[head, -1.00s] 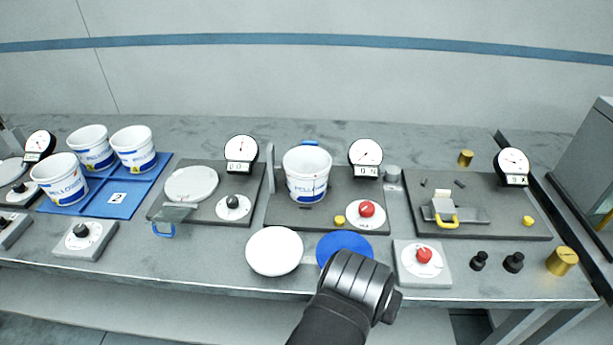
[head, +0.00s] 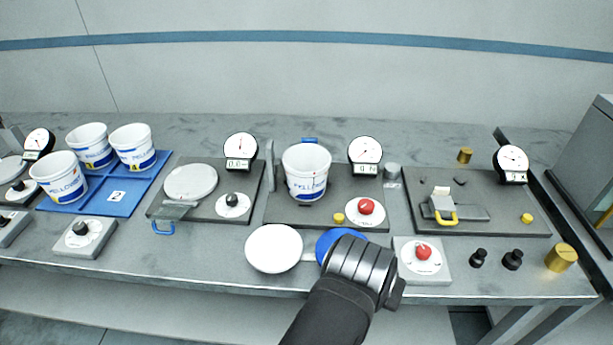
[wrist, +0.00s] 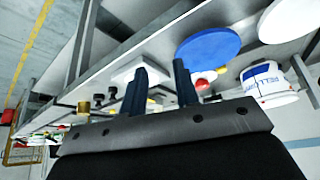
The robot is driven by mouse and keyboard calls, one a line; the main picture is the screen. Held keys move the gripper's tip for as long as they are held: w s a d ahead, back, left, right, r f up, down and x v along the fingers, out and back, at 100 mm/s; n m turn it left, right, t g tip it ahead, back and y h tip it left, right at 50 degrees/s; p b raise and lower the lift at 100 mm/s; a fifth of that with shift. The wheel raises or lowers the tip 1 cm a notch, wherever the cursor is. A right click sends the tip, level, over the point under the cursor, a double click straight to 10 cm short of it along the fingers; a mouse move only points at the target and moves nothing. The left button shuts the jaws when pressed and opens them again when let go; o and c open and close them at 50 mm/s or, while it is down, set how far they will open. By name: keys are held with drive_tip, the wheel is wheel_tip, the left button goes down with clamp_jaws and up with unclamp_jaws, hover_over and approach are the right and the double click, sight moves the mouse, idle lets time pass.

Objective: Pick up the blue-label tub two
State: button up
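Three white tubs with blue labels stand on a blue mat (head: 117,197) marked "2" at the left: a front tub (head: 62,180), a back tub (head: 90,150) and a right tub (head: 134,150). Another blue-label tub (head: 306,176) stands upright on the middle dark plate; a tub (wrist: 268,86) also shows at the right of the wrist view. I cannot read which tub is number two. My gripper (wrist: 160,84) is open and empty, its two dark fingers apart. In the head view its fingers are hidden behind my wrist, near the front table edge, apart from every tub.
A white disc (head: 274,249) and a blue disc (head: 330,243) lie beside my wrist. A box with a red knob (head: 423,252) is to its right. Dial gauges (head: 365,150) stand behind the plates. Black knobs and a brass cylinder (head: 561,258) are at the front right.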

drive_tip(key=w+d+r+n, duration=0.2)
drive_tip(key=w+d+r, duration=0.3)
drive_tip(key=w+r, duration=0.35)
drive_tip(key=w+d+r+n, duration=0.2)
drive_tip(key=w+d+r, duration=0.2)
drive_tip(key=w+r, duration=0.45)
drive_tip(key=n+g+y, duration=0.2)
drive_tip(key=n+g, duration=0.2)
drive_tip(key=n, duration=1.2)
hover_over(302, 187)
drive_tip(key=s, duration=0.2)
wheel_tip(302, 187, down, 4)
drive_tip(key=f, duration=0.5)
drive_tip(key=w+f, duration=0.1)
drive_tip(key=f, duration=0.5)
drive_tip(key=w+f, duration=0.1)
drive_tip(key=f, duration=0.5)
drive_tip(key=shift+f, duration=0.1)
drive_tip(key=shift+c, duration=0.2)
clamp_jaws()
